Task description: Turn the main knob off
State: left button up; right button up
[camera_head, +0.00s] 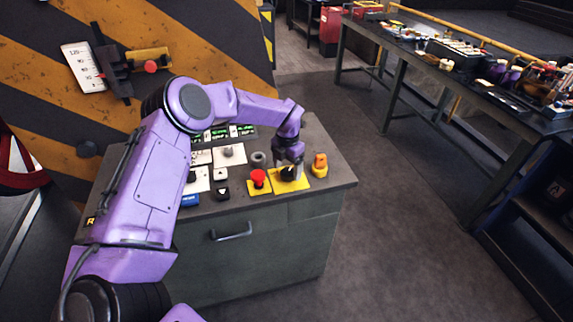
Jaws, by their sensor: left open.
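The main knob (287,174) is a dark knob on a yellow plate (297,184) near the front right of the control desk. My left arm reaches in from the left over the desk, and my left gripper (288,167) points down right at the knob. The gripper is open, with its fingertips at the knob; whether they touch it cannot be told. The gripper partly hides the knob, so its setting is not readable. My right gripper is not in view.
A red mushroom button (258,177) is just left of the knob, and an orange switch (320,161) just right. Several other buttons and green displays (246,130) are behind my arm. A cluttered workbench (508,100) stands at the right, with open floor between.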

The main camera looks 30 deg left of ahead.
pick_arm(q)
jog(key=shift+w+d+f, duration=0.1)
jog(key=shift+f, duration=0.4)
jog(key=c, duration=1)
jog(key=shift+c, duration=0.2)
jog(key=shift+f+n+b, duration=0.1)
jog(key=shift+n+b, duration=0.3)
jog(key=shift+b, duration=0.15)
jog(key=n+b, duration=1.3)
jog(key=b, duration=0.2)
jog(key=shift+n, duration=0.3)
jog(key=shift+r+n+b, duration=0.2)
jog(key=shift+n+b, duration=1.6)
jog(key=shift+b, duration=0.15)
jog(key=o, duration=1)
